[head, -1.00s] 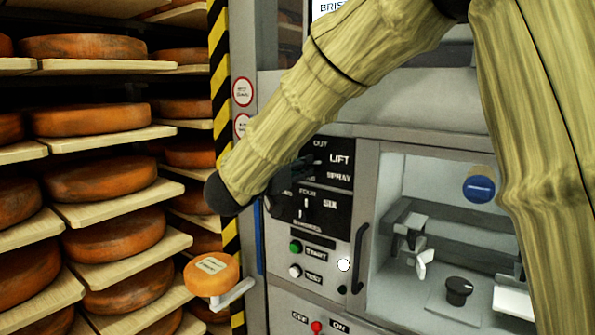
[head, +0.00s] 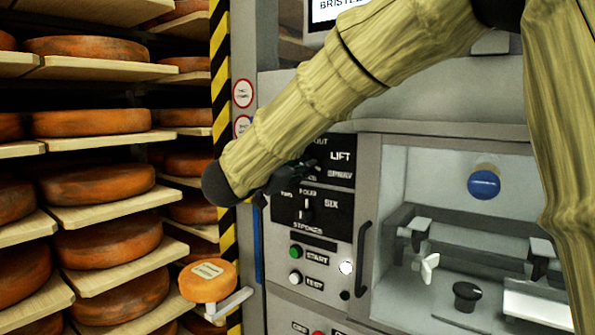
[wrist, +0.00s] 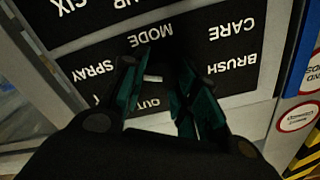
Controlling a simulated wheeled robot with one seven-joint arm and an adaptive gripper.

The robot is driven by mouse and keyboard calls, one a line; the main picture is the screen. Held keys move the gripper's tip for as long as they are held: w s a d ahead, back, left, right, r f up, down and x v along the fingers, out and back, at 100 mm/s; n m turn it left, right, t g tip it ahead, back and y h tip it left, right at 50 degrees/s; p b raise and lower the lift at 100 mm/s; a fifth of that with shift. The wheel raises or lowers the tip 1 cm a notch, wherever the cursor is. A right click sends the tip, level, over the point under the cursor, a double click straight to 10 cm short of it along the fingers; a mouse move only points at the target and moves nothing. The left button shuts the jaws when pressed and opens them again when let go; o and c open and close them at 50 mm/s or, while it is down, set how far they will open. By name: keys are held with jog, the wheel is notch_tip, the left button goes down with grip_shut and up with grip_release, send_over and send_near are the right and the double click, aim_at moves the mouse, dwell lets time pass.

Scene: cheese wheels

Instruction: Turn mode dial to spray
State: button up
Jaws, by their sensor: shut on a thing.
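The black mode panel (wrist: 215,55) fills much of the wrist view, upside down, with the words MODE, CARE, BRUSH, OUT and SPRAY readable. My gripper (wrist: 155,82) is over the middle of this panel, its dark green fingers closed on the mode dial (wrist: 152,78). Only a small white mark of the dial shows between the fingers; the rest is hidden, and I cannot tell which word it points to.
Below is the strokes panel (head: 325,207) with its own dial, then the green start button (head: 296,251) and white test button (head: 295,278). A vertical handle (head: 361,260) and an open bay (head: 440,195) are to the right. Cheese shelves (head: 100,190) stand left.

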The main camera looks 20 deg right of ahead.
jog(key=shift+r, duration=0.2)
jog(key=o, duration=1)
jog(key=shift+d, duration=0.1)
jog(key=shift+o, duration=0.2)
jog(key=shift+s+r, duration=0.1)
